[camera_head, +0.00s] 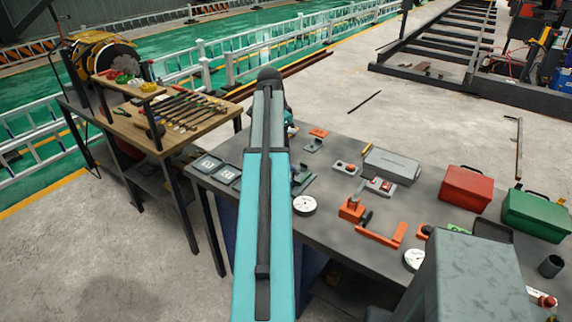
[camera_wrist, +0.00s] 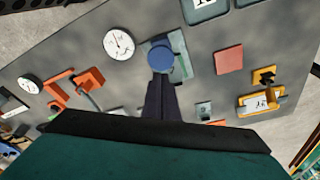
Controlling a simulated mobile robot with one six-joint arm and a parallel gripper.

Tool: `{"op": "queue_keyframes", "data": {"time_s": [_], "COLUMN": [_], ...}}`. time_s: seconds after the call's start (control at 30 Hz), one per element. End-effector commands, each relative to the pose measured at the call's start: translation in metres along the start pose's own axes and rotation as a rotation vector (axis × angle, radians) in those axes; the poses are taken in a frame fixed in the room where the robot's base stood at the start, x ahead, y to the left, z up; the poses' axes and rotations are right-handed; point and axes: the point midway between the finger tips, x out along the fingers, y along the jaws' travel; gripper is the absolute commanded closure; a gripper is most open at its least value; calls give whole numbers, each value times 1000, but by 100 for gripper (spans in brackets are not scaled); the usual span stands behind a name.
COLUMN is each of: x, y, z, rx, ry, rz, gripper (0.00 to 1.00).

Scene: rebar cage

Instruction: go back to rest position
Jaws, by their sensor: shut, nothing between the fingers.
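In the head view my teal and grey arm stretches forward over the grey workbench (camera_head: 325,215), and it hides my gripper there. In the wrist view my gripper (camera_wrist: 161,80) shows as dark fingers pressed together, with nothing between them. The fingertips appear right beside a round blue knob (camera_wrist: 172,56) on a grey-green plate (camera_wrist: 153,42). I cannot tell whether they touch it. A white dial gauge (camera_wrist: 118,43) lies left of the knob, and it also shows in the head view (camera_head: 305,205).
On the bench stand orange clamps (camera_head: 382,236), a grey box (camera_head: 390,167), a red toolbox (camera_head: 466,189) and a green toolbox (camera_head: 537,213). A wooden tool table (camera_head: 160,142) stands at left. Open concrete floor (camera_head: 330,115) lies behind the bench.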

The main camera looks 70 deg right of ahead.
Motion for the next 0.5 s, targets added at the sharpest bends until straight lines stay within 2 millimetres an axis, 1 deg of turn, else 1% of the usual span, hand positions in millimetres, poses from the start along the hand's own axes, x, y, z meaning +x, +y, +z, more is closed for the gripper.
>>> {"op": "queue_keyframes", "data": {"time_s": [0.03, 0.13, 0.5], "x": [-4, -8, -8], "y": [0, 0, 0], "z": [-1, -2, -2], "rx": [0, 0, 0], "ry": [0, 0, 0], "rz": [0, 0, 0], "gripper": [100, 100, 100]}}
